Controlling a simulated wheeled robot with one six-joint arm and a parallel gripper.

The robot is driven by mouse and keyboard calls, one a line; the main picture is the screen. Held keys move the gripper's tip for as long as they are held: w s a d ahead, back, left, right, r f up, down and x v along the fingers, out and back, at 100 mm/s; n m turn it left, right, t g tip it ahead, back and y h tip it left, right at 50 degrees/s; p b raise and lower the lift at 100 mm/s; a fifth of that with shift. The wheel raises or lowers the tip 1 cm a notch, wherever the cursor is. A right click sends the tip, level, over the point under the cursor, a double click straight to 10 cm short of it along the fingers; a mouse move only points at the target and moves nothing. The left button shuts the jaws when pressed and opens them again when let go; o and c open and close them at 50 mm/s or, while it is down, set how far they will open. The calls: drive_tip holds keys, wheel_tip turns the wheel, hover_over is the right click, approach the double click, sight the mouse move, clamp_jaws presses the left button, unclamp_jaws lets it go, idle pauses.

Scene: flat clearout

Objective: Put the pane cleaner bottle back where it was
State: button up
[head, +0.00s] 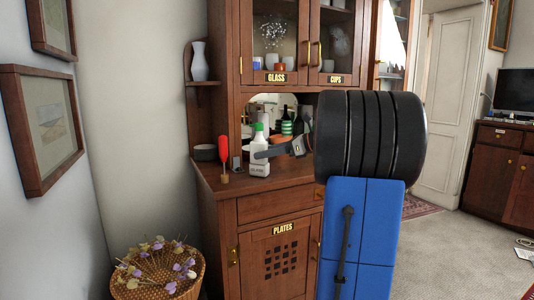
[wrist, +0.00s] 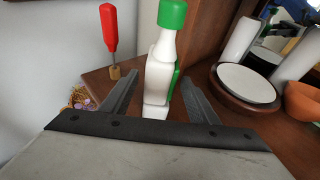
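The pane cleaner bottle, white with a green cap (head: 259,143), stands upright on the cabinet's counter. In the wrist view the bottle (wrist: 161,68) stands upright in the middle, with a green strip along its right side. My gripper (head: 272,152) reaches in from the right at the height of the bottle's body. In the wrist view my gripper (wrist: 160,78) is open, one finger on each side of the bottle, with a gap visible on both sides. The bottle's lowest part is hidden behind the gripper body in the wrist view.
A red-topped tool on a wooden base (head: 223,155) stands left of the bottle, near the counter's left edge. A white plate on a wooden stand (wrist: 247,85) and an orange bowl (wrist: 302,100) are to the right. A flower basket (head: 160,272) stands below. A vase (head: 199,62) sits on a side shelf.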

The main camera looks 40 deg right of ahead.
drive_tip(key=shift+r, duration=0.15)
drive_tip(key=v, duration=1.2)
drive_tip(key=s+a+f+n+g+h, duration=0.1)
drive_tip(key=s+a+f+n+g, duration=0.3)
drive_tip(key=a, duration=0.9)
drive_tip(key=a+f+n+g+h, duration=0.1)
drive_tip(key=a+f+n+g, duration=0.2)
drive_tip(key=a+f+n, duration=0.75)
drive_tip(key=s+a+f+n+h, duration=0.2)
drive_tip(key=s+a+f+n, duration=0.4)
drive_tip(key=s+f+n, duration=0.1)
drive_tip(key=s+a+f+n+h, duration=0.3)
drive_tip(key=s+a+f+n, duration=0.3)
drive_tip(key=s, duration=0.4)
drive_tip(key=shift+s+a+f+n+g+h, duration=0.15)
drive_tip(key=shift+s+f+n+g+h, duration=0.35)
drive_tip(key=shift+n, duration=0.55)
